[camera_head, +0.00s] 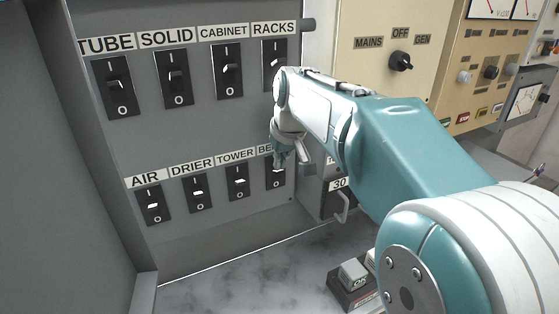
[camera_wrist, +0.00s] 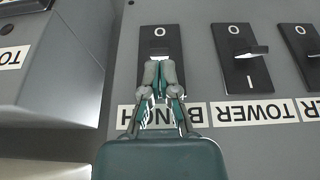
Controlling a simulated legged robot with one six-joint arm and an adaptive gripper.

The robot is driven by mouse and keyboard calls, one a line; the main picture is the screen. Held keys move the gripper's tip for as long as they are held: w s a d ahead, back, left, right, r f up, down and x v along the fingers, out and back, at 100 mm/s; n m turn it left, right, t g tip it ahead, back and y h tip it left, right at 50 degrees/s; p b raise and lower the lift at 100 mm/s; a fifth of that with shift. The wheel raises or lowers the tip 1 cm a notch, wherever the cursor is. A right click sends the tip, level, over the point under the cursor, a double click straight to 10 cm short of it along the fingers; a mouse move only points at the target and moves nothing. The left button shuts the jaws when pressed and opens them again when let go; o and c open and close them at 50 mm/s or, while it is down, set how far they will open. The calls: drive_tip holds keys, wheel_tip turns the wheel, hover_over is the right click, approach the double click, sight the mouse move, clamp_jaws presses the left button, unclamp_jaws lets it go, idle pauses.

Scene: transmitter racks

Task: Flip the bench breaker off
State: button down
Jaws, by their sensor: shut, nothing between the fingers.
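The bench breaker (camera_head: 275,180) is a black plate at the right end of the lower row, its label partly covered by my gripper in the head view. The wrist view shows it upside down, with the breaker plate (camera_wrist: 160,36) marked O straight ahead of my fingers. My gripper (camera_wrist: 159,74) is shut and empty, its fingertips over the middle of the plate where the lever sits. The fingers hide most of the lever, so its position and any contact are unclear. In the head view my gripper (camera_head: 281,158) points down in front of the label.
The tower breaker (camera_head: 237,181) is close beside it, then drier (camera_head: 198,193) and air (camera_head: 153,205). The racks breaker (camera_head: 275,62) is above, partly behind my arm. Bench top below is mostly clear.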

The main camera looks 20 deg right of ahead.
drive_tip(key=shift+s+f+t, duration=0.15)
drive_tip(key=shift+s+t, duration=0.1)
drive_tip(key=shift+t, duration=0.35)
drive_tip(key=t, duration=0.1)
drive_tip(key=s+f+t, duration=0.1)
drive_tip(key=t, duration=0.1)
drive_tip(key=shift+s+d+f+y, duration=0.1)
drive_tip(key=shift+d+f+y, duration=0.1)
drive_tip(key=shift+y, duration=0.2)
drive_tip(key=shift+s+f+t, duration=0.25)
drive_tip(key=shift+f+t, duration=0.15)
drive_tip(key=shift+f, duration=0.2)
drive_tip(key=shift+w, duration=0.1)
drive_tip(key=shift+w+a+r, duration=0.15)
drive_tip(key=shift+w+r, duration=0.25)
drive_tip(key=shift+w, duration=0.2)
